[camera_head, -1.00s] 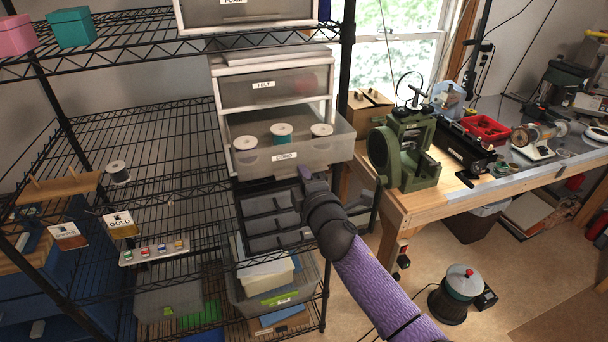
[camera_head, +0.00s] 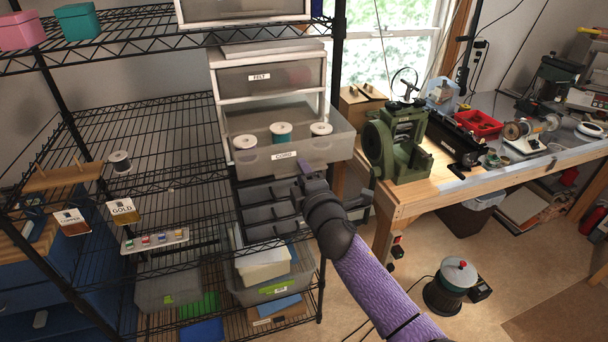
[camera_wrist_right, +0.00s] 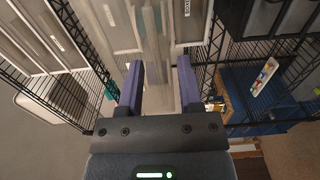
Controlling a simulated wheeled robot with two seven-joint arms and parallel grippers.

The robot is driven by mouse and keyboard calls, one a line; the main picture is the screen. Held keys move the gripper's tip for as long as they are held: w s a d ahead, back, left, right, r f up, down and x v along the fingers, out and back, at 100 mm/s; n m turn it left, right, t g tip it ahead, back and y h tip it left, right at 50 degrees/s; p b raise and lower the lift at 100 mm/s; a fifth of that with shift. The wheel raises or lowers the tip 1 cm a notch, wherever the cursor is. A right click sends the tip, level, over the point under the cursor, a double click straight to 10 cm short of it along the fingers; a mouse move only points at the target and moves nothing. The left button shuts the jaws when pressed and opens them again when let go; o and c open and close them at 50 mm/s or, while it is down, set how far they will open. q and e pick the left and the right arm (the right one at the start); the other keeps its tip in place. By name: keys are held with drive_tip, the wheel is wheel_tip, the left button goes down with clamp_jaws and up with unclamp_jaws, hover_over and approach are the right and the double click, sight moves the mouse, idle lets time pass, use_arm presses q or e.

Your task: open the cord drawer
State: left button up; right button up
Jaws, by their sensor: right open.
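The cord drawer (camera_head: 325,155) is a translucent grey drawer labelled CORD in the white drawer unit on the wire rack. It stands pulled out, so its inside shows, with three spools (camera_head: 281,132) in it. My right gripper (camera_head: 306,172) is at the lower edge of the drawer front, right of the label. In the right wrist view my right gripper (camera_wrist_right: 160,78) has its two purple fingers apart, with a pale vertical edge of the drawer (camera_wrist_right: 159,50) between or just beyond them. Whether the fingers touch it I cannot tell. My left gripper is out of view.
The closed FELT drawer (camera_head: 270,78) is above. Dark small drawers (camera_head: 268,200) and a grey bin (camera_head: 268,285) are below. A wooden bench (camera_head: 420,195) with a green machine (camera_head: 402,145) stands close on the right.

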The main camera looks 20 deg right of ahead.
drive_tip(key=s, duration=1)
drive_tip(key=shift+d, duration=0.15)
drive_tip(key=s+d+f+m+g+b, duration=0.1)
drive_tip(key=s+f+m+g+b, duration=0.25)
drive_tip(key=f, duration=0.95)
drive_tip(key=s+d+f+m+g+h+b, duration=0.15)
drive_tip(key=s+f+b, duration=0.25)
drive_tip(key=f, duration=1)
drive_tip(key=s+f+m+g+y+b, duration=0.1)
drive_tip(key=s+f+m+g+b, duration=0.25)
drive_tip(key=f, duration=0.95)
drive_tip(key=s+f+m+g+b, duration=0.3)
drive_tip(key=s+f+g+b, duration=0.1)
drive_tip(key=s+f, duration=0.7)
drive_tip(key=s+f+m+g+b, duration=0.4)
drive_tip(key=s+f, duration=0.8)
drive_tip(key=s, duration=0.6)
drive_tip(key=shift+s+f+g+b, duration=0.15)
drive_tip(key=shift+s+g+b, duration=0.25)
drive_tip(key=shift+b, duration=0.8)
